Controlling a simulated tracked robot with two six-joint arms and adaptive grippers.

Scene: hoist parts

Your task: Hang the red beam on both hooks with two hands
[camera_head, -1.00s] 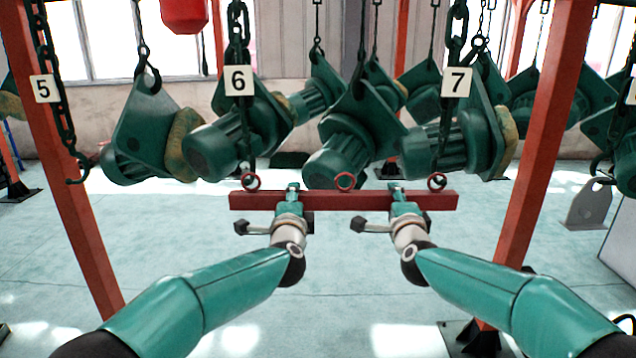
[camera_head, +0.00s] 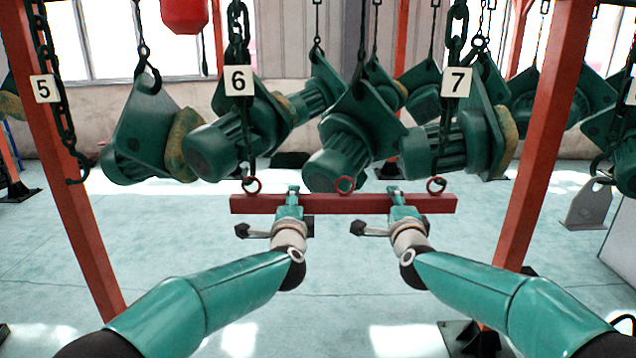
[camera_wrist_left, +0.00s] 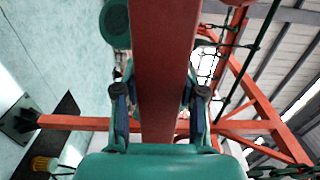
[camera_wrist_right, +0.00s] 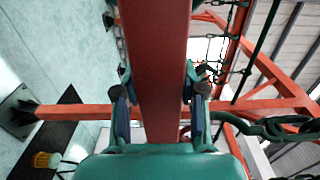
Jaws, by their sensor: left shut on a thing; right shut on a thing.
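Dark chains marked 6 (camera_head: 239,81) and 7 (camera_head: 456,82) hang down to the end rings. Their hook tips overlap the rings; I cannot tell whether they pass through.
Several green motor units (camera_head: 350,140) hang on chains behind the beam. Red posts stand at left (camera_head: 65,170) and right (camera_head: 540,140). A chain with a hook, marked 5 (camera_head: 44,88), hangs at the left post. The floor below the beam is clear.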

